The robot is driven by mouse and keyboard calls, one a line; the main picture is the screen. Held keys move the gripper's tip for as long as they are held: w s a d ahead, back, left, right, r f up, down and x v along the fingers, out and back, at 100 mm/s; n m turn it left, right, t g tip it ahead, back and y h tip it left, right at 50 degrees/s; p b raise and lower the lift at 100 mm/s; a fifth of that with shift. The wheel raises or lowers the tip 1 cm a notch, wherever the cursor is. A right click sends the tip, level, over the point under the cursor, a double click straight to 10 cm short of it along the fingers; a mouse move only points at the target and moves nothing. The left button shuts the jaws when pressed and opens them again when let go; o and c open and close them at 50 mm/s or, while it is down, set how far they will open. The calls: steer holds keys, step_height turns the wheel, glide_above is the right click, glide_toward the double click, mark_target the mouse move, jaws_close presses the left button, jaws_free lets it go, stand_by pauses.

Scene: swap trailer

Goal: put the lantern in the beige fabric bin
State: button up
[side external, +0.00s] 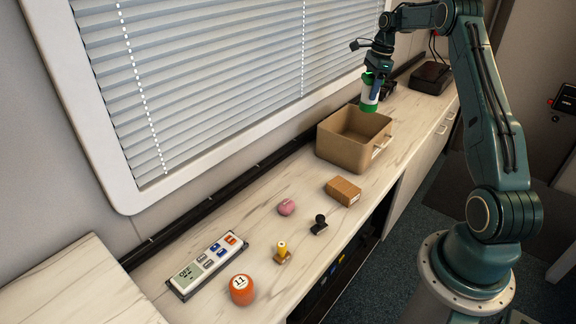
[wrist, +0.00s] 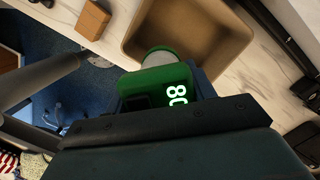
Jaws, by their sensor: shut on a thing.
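The lantern (side external: 369,97) is green and white and hangs upright from my gripper (side external: 375,77), which is shut on it. In the wrist view the bin (wrist: 225,35) lies just beyond the lantern. The fingertips are mostly hidden.
A small cardboard box (side external: 343,190) lies in front of the bin. A pink lump (side external: 286,207), a black stamp (side external: 319,224), a yellow-handled item (side external: 282,252), an orange ball (side external: 241,289) and a keypad panel (side external: 208,265) lie nearer. A dark case (side external: 432,77) stands at the far end.

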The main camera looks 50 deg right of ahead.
mark_target(372, 109)
step_height(372, 109, down, 16)
steer(key=shift+r, duration=0.15)
stand_by(0.6)
steer(key=shift+f, duration=2.1)
steer(key=shift+f, duration=0.15)
steer(key=o, duration=0.9)
steer(key=r, duration=0.4)
steer(key=s+d+r, duration=0.1)
steer(key=r, duration=0.7)
steer(key=shift+s+d, duration=0.15)
steer(key=shift+r, duration=0.1)
